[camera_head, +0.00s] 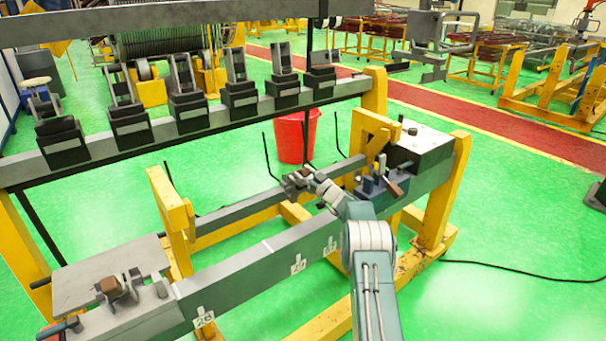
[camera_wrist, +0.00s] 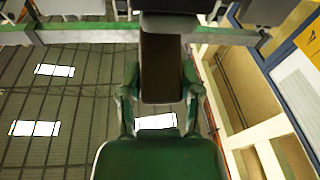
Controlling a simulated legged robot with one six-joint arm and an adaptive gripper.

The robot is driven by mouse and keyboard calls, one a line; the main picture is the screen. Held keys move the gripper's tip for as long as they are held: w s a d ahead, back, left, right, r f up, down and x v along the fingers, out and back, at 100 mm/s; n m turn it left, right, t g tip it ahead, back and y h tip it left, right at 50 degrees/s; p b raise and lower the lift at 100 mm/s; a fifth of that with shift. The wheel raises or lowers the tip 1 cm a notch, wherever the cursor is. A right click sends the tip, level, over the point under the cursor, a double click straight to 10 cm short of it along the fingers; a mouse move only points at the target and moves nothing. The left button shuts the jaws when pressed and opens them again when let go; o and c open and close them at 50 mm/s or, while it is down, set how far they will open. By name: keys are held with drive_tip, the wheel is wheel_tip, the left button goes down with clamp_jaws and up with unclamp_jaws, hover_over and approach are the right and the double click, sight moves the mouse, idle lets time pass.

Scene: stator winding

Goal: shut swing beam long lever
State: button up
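The long beam (camera_head: 215,122) spans the upper left of the head view, with a row of dark clamps and upright levers on it. My gripper (camera_head: 300,183) is in front of and below it, over the gap between the lower rails, small in this view. In the wrist view my gripper (camera_wrist: 158,92) has its two fingers apart. A dark brown bar (camera_wrist: 162,65) comes down between them, close to both. I cannot tell whether the fingers touch it, or which lever it belongs to. The long lever cannot be singled out.
A lower grey rail (camera_head: 240,262) on a yellow frame runs along the front, with a brown-handled clamp at each end. A red bucket (camera_head: 296,138) stands behind the gripper. Thin black rods rise near the arm.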

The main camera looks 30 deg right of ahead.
drive_tip(key=o, duration=0.4)
drive_tip(key=shift+f, duration=0.4)
drive_tip(key=shift+o, duration=0.2)
drive_tip(key=shift+r, duration=0.1)
drive_tip(key=shift+r, duration=0.1)
wheel_tip(320, 180, up, 10)
drive_tip(key=shift+d+f, duration=0.1)
